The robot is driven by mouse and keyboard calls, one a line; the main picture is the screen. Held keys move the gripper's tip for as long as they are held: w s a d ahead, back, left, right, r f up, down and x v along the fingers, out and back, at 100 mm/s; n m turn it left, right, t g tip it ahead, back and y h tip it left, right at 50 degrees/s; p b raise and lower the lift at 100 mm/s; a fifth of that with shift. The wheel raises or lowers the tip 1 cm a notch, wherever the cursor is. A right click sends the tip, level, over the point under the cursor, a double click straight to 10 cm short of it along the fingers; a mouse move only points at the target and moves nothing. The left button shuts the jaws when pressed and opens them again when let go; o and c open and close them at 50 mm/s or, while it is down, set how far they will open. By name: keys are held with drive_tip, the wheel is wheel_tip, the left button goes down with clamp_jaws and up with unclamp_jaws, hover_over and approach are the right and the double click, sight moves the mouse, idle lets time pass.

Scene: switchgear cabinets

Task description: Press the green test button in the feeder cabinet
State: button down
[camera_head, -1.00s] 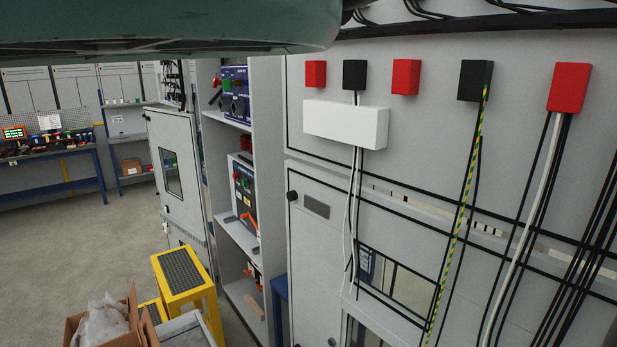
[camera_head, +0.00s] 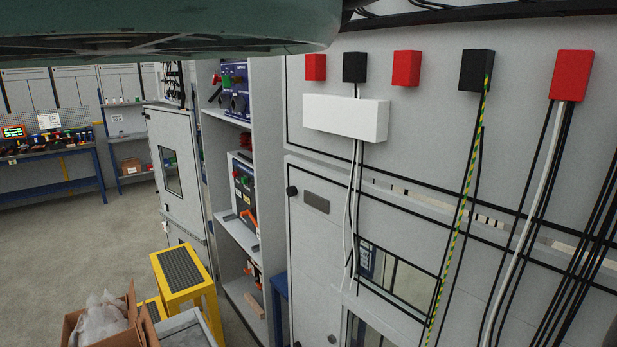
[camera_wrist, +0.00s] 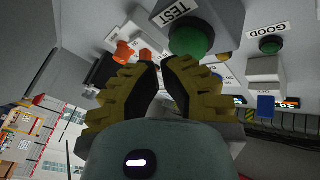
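In the wrist view a round green button (camera_wrist: 190,38) sits under a white TEST label (camera_wrist: 178,11) on a grey housing. My gripper (camera_wrist: 159,63) has its yellow and black fingers drawn together at the tips, with nothing seen between them. The tips lie just below and left of the green button in the picture. I cannot tell whether they touch it. In the head view my gripper is not seen. An open grey cabinet (camera_head: 267,130) with shelves of devices stands left of the middle there; I cannot tell whether it is the feeder cabinet.
In the wrist view a smaller green button or lamp (camera_wrist: 271,45) sits by a GOOD label, and orange parts (camera_wrist: 124,53) lie left of the fingertips. In the head view yellow steps (camera_head: 180,272) and a cardboard box (camera_head: 136,318) stand on the floor. Open floor lies left.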

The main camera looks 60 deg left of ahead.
drive_tip(key=shift+w+b, duration=0.45)
drive_tip(key=shift+b, duration=0.05)
idle(0.3)
drive_tip(key=shift+s+b, duration=0.55)
drive_tip(key=shift+s, duration=0.4)
drive_tip(key=s+b, duration=0.3)
drive_tip(key=s, duration=0.3)
drive_tip(key=shift+b, duration=0.35)
idle(0.4)
